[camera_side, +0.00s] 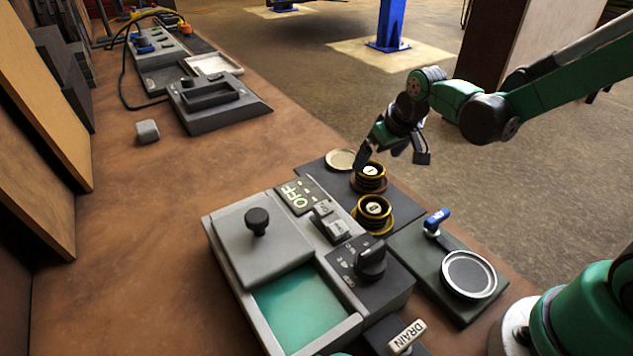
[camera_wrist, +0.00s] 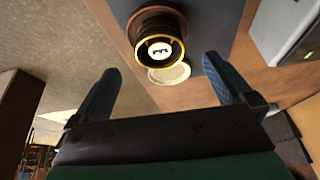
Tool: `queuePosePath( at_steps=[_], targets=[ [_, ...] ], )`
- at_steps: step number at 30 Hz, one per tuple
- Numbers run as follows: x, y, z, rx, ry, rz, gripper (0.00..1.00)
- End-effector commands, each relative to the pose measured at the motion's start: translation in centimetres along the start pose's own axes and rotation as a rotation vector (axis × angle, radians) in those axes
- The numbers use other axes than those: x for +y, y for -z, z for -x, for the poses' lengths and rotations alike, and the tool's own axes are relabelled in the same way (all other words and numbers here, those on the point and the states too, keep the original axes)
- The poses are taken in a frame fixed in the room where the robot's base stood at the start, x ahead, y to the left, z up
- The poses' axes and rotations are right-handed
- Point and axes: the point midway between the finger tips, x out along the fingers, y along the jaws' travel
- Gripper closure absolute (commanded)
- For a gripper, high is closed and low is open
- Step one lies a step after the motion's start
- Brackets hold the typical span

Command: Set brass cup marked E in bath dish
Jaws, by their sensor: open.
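The brass cup marked E (camera_wrist: 160,48) stands upright in a wider brown-and-brass base in the wrist view. In the side view it appears to be the farther brass cup (camera_side: 370,176), on a dark plate. My gripper (camera_side: 391,158) is open and empty, just above and beside that cup. In the wrist view my gripper (camera_wrist: 162,65) has its fingers spread either side of the cup's near edge, apart from it. The bath (camera_side: 301,308) holds teal liquid in a grey housing, its front part uncovered. A grey lid (camera_side: 262,246) with a black knob covers its rear part.
A second brass cup (camera_side: 374,211) stands close in front. A pale round disc (camera_side: 341,159) lies beside the farther cup. A round metal dish (camera_side: 469,274) with a blue-handled lever stands right. The bath's panel reads OFF. A DRAIN lever (camera_side: 407,337) is in front. The bench's left is mostly clear.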

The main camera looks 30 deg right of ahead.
Motion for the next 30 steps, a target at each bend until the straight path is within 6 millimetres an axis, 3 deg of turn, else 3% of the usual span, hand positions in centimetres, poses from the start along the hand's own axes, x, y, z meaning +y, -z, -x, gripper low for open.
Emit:
queuePosePath(
  at_steps=[12,25,26,30],
  targets=[
    [0.0,0.0,-4.2,0.001,0.000,0.000,0.00],
    [0.0,0.0,-5.1,0.001,0.000,0.000,0.00],
    [0.0,0.0,-5.1,0.001,0.000,0.000,0.06],
    [0.0,0.0,-5.1,0.001,0.000,0.000,0.45]
  ],
)
